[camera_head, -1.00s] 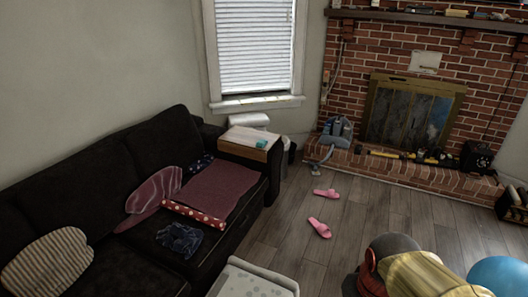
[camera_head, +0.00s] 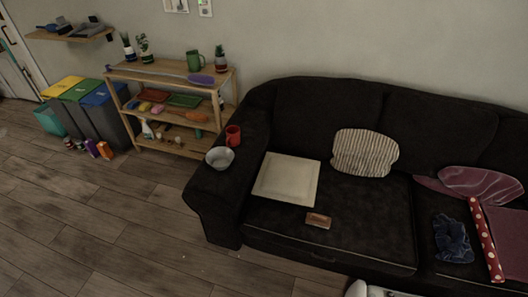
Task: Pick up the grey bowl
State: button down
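The grey bowl (camera_head: 220,158) sits upright on the left armrest of the dark sofa, near the armrest's front. A red mug (camera_head: 233,135) stands just behind it on the same armrest, close to the bowl. The bowl looks empty, with its open top facing up.
The black sofa (camera_head: 330,228) carries a cream square board (camera_head: 287,179), a small brown box (camera_head: 318,220) and a striped pillow (camera_head: 364,153). A wooden shelf (camera_head: 173,74) and bins (camera_head: 97,103) stand at the back left. The wooden floor (camera_head: 130,225) left of the sofa is clear.

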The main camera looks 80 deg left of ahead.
aim_at(219, 157)
jog(key=u, duration=3.15)
jog(key=z, duration=0.4)
jog(key=i+j+z, duration=0.2)
jog(key=z, duration=0.15)
jog(key=i+j+z, duration=0.15)
jog(key=j+z, duration=0.2)
jog(key=i+j+z, duration=0.1)
jog(key=j+z, duration=1)
jog(key=j, duration=2.8)
